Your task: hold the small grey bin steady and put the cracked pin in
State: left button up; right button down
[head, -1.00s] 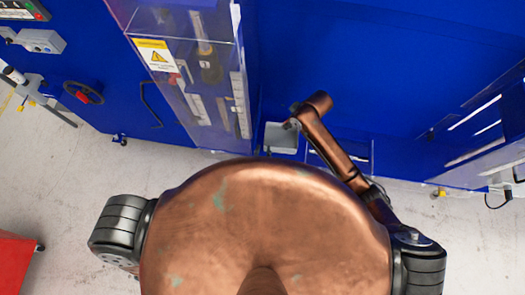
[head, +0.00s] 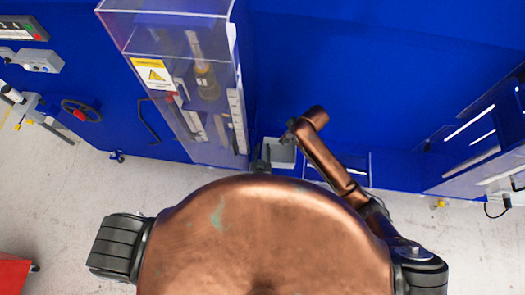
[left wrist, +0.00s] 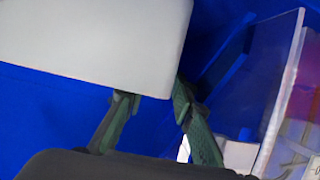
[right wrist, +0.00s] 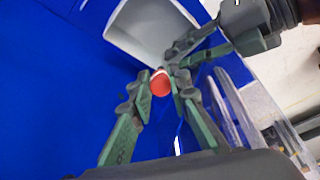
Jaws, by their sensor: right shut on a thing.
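The small grey bin (head: 281,153) stands against the blue machine in the head view. It fills the upper left of the left wrist view (left wrist: 90,40), and its open inside shows in the right wrist view (right wrist: 150,28). My left gripper (head: 262,160) is at the bin's left edge, its fingers (left wrist: 152,100) apart by the rim; their tips are partly hidden. My right gripper (right wrist: 160,88) is shut on the pin, whose round red end (right wrist: 160,83) shows just short of the bin's opening. Its crack cannot be made out.
A clear-sided cabinet (head: 185,80) with a yellow warning label stands left of the bin. The blue machine wall (head: 390,70) rises behind. My right arm's copper links cross right of the bin. Pale floor (head: 60,190) is open at left.

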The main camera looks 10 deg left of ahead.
pick_arm(q)
jog(key=shift+c, duration=0.3)
grip_shut()
pick_arm(e)
notch_tip(320, 180, down, 11)
jog(key=n, duration=0.2)
send_over(281, 157)
jog(key=shift+g, duration=0.3)
jog(key=shift+f, duration=2.4)
